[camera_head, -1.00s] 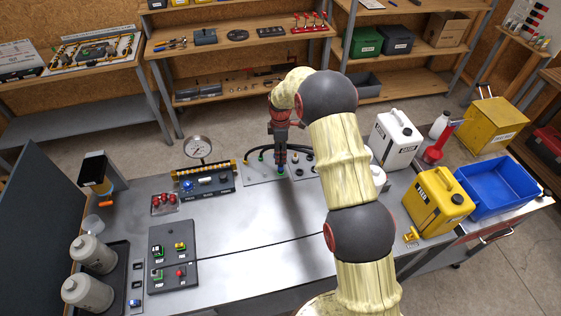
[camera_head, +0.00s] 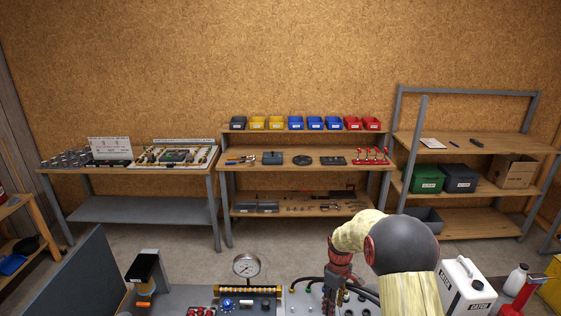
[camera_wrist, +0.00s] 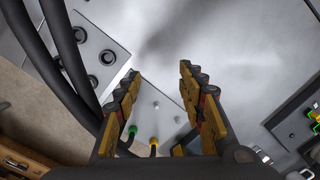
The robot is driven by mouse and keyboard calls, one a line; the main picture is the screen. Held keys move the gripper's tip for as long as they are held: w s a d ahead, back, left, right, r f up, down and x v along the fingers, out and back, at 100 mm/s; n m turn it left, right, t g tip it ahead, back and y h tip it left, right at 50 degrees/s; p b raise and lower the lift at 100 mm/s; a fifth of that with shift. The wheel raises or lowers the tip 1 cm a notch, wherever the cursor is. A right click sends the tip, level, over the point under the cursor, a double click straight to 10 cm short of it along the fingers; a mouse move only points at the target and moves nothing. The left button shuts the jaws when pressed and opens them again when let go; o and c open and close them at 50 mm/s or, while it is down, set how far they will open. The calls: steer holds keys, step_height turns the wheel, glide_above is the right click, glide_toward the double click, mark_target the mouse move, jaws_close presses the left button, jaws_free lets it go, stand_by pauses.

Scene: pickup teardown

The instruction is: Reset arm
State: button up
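My arm shows at the lower right of the head view, with my red and dark gripper (camera_head: 338,283) hanging fingers down over the back of the metal workbench. Its fingertips are cut off or hard to make out there. In the wrist view my gripper (camera_wrist: 160,95) has its two yellow-and-dark fingers apart, with nothing between them. Below the fingers is a light plate (camera_wrist: 158,108) with a green-ringed and a yellow-ringed plug on cables. Another plate with round black sockets (camera_wrist: 98,52) lies to the left.
A pressure gauge (camera_head: 246,266) stands left of my gripper. A white canister (camera_head: 466,287) and a red bottle (camera_head: 517,296) stand to the right. Black hoses (camera_wrist: 66,55) run close beside my gripper. Shelves with bins (camera_head: 305,128) line the back wall.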

steer(key=s+r+m+t+b, duration=0.1)
steer(key=s+r+m+b, duration=0.2)
steer(key=s+r, duration=0.45)
steer(key=s+r+m+b, duration=0.3)
steer(key=s+r+m, duration=0.15)
steer(key=s, duration=0.55)
steer(key=s+r+t+b, duration=0.2)
steer(key=s+b, duration=0.3)
steer(key=s, duration=0.4)
steer(key=s+r+m+t+b, duration=0.1)
steer(key=s+t+b, duration=0.3)
steer(key=s, duration=0.5)
steer(key=shift+s+r+b, duration=0.2)
steer(key=shift+r+b, duration=0.45)
